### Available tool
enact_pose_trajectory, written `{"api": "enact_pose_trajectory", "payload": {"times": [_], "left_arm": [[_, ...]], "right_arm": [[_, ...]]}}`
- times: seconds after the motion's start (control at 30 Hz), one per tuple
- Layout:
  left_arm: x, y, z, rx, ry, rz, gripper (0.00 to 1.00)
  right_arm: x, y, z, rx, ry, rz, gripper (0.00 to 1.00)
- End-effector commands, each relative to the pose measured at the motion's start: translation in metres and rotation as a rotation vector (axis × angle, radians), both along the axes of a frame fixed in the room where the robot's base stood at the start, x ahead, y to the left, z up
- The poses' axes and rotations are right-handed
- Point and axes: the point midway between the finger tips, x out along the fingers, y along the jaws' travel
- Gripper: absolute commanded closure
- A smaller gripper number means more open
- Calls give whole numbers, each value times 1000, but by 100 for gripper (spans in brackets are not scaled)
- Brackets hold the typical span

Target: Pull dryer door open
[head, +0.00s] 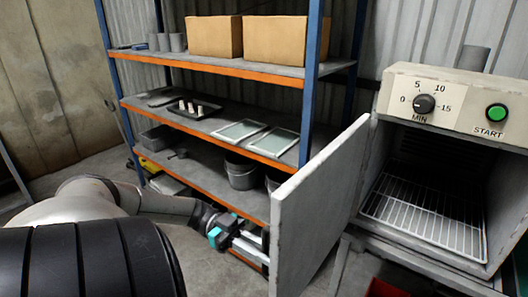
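The dryer (449,107) stands at the right, with a dial and a green START button on its panel. Its grey door (322,208) stands wide open, swung out from the dryer's left side towards me. The dryer's interior and its wire rack (425,217) are in plain sight. My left gripper (250,243), grey with teal parts, is low on the door's left, outer side. The door's edge partly covers it, so I cannot tell whether its fingers are open or shut, or whether it touches the door. A door handle is not visible. My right gripper is out of view.
A blue and orange shelf rack (215,68) stands behind the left arm, holding cardboard boxes (214,37), trays and buckets (241,171). A red object (386,288) shows below the dryer. Bare floor shows at the left.

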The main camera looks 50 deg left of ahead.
Motion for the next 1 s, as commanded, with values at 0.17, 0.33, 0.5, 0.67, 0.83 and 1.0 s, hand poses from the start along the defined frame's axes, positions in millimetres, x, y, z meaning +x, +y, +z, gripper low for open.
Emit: {"api": "enact_pose_trajectory", "payload": {"times": [0.17,0.33,0.5,0.67,0.83,1.0], "left_arm": [[-1,0,-2,3,7,-1,100],[-1,0,-2,3,6,0,100],[-1,0,-2,3,5,0,77],[0,0,-2,2,3,1,59],[0,0,-1,2,2,1,53],[1,0,0,1,0,1,53]], "right_arm": [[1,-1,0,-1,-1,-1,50],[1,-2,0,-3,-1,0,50],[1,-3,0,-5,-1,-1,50],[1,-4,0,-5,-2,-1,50],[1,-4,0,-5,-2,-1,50],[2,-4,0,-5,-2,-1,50]]}}
